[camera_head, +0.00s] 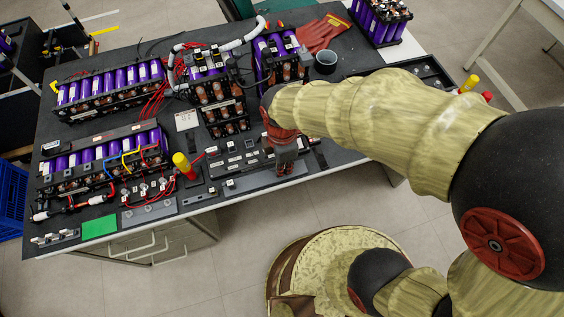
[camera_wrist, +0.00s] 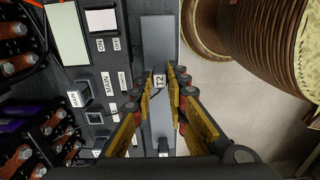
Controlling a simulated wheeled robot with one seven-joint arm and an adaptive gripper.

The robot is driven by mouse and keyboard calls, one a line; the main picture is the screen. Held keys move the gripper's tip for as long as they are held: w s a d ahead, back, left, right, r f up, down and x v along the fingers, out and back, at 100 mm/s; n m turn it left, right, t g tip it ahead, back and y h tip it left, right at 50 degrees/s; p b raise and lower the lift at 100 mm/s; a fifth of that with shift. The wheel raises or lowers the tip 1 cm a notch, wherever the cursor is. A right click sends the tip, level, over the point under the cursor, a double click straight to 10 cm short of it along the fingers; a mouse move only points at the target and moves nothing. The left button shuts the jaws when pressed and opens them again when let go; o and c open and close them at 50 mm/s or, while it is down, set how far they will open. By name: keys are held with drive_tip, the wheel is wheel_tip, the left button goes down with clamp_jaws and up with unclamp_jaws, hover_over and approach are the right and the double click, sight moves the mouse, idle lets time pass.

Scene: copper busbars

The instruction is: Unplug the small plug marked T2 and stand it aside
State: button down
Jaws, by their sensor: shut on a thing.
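The small plug marked T2 (camera_wrist: 160,82) shows its white label between my fingertips in the wrist view. My gripper (camera_wrist: 163,76) is shut on it, with yellow-padded fingers on both sides. In the head view my gripper (camera_head: 285,170) points down at the front edge of the dark table, and it hides the plug there. Below the plug in the wrist view runs a long grey strip (camera_wrist: 158,32). Whether the plug is still seated or lifted off the strip, I cannot tell.
Left of my fingers is a black panel with labelled square parts, one marked MAIN (camera_wrist: 79,99). Battery modules with purple cells (camera_head: 110,82) and copper busbars (camera_head: 222,92) crowd the table's back. A yellow-topped red tool (camera_head: 184,165) stands to the left. A green pad (camera_head: 99,227) lies front left.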

idle(0.4)
drive_tip(key=c, duration=1.7)
unclamp_jaws()
wheel_tip(320, 180, up, 6)
drive_tip(key=p, duration=0.5)
drive_tip(key=shift+p, duration=0.35)
